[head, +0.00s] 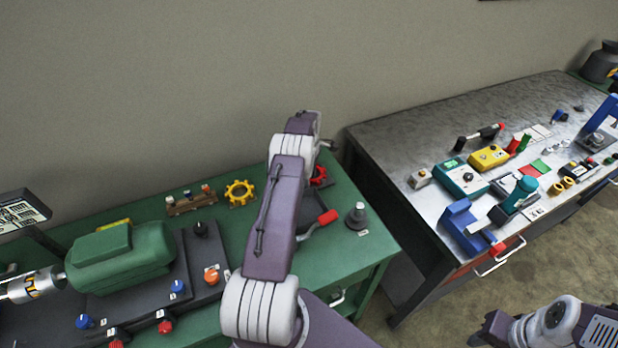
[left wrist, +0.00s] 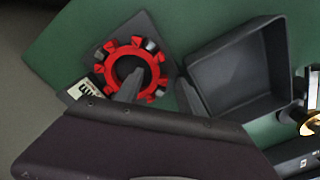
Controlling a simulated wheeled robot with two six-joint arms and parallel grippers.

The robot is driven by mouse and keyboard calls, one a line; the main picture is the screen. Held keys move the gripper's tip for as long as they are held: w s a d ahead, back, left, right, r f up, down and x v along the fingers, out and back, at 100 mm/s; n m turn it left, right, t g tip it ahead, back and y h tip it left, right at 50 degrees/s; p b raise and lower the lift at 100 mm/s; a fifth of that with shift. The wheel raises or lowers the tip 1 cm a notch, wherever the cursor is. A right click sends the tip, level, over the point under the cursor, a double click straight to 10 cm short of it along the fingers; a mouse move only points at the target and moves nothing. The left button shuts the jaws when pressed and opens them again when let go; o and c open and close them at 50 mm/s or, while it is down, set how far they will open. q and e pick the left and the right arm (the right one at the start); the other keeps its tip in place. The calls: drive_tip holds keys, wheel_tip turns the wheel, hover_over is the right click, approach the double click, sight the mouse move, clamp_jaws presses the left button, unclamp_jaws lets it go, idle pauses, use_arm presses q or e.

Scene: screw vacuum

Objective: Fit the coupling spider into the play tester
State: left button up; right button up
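A red toothed ring, which looks like a coupling spider (left wrist: 112,55), lies on a dark labelled plate (left wrist: 71,93) with grey metal lugs between some teeth. I cannot tell if this plate is the play tester. My left gripper (left wrist: 160,92) is open above it, one fingertip over the ring's hole and the other outside its right side; contact is unclear. In the head view my left arm hides most of the red ring (head: 319,174), and the left gripper's tips (head: 318,143) show poorly. A yellow toothed ring (head: 230,190) lies left of the arm. My right gripper (head: 484,335) is partly visible, its fingers unclear.
A dark open tray (left wrist: 240,60) stands beside the red ring and looks empty. A green motor (head: 120,258) with knobs fills the left of the green table (head: 362,262). A red-handled lever and a grey cone stand to the right. A metal bench (head: 400,125) holds several tools.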

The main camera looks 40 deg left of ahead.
use_arm(q)
wheel_tip(320, 180, up, 9)
drive_tip(key=shift+b, duration=0.35)
idle(0.7)
